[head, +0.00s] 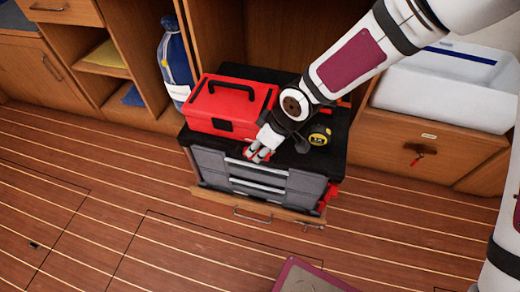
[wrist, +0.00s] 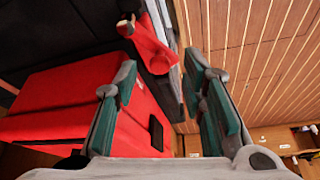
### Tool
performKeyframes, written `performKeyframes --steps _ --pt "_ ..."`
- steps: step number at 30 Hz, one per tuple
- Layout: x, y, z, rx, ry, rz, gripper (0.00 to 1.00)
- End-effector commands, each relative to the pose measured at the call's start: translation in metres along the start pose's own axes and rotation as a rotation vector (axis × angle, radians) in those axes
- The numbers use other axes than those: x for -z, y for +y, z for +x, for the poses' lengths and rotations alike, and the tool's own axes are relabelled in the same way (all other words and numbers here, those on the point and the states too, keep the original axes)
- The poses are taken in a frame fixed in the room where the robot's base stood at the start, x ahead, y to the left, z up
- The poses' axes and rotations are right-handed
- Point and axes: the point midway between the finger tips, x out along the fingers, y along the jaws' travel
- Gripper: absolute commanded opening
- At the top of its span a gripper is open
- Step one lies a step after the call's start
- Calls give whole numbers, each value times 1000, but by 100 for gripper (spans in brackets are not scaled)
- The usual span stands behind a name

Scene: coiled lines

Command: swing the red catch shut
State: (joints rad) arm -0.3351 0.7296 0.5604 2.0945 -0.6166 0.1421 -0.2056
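The red catch (wrist: 152,45) shows in the wrist view at the edge of the black-topped grey drawer chest, just beyond my fingertips and standing out at an angle. In the head view, red at the chest's top front edge (head: 258,157) is partly covered by my fingers. My gripper (head: 262,148) is over that front edge, pointing down. In the wrist view my gripper (wrist: 165,90) has its two green-padded fingers apart, with nothing held between them. I cannot tell whether a finger touches the catch.
A red toolbox (head: 232,102) with a black handle stands on the chest (head: 265,182), left of my gripper. A yellow-and-black tape measure (head: 319,136) lies to the right. Another red part (head: 328,196) is at the chest's right side. The plank floor in front is mostly clear.

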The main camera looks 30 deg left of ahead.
Motion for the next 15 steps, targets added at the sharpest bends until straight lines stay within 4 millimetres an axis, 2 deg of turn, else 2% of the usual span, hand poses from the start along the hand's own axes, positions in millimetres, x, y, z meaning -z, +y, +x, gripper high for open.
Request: performKeyframes --steps 3,12,13,15 --pt "0 0 8 -1 0 -1 37" --pt "0 0 9 -1 0 0 37" --pt "0 0 9 -1 0 0 35" --pt "0 0 9 -1 0 0 19"
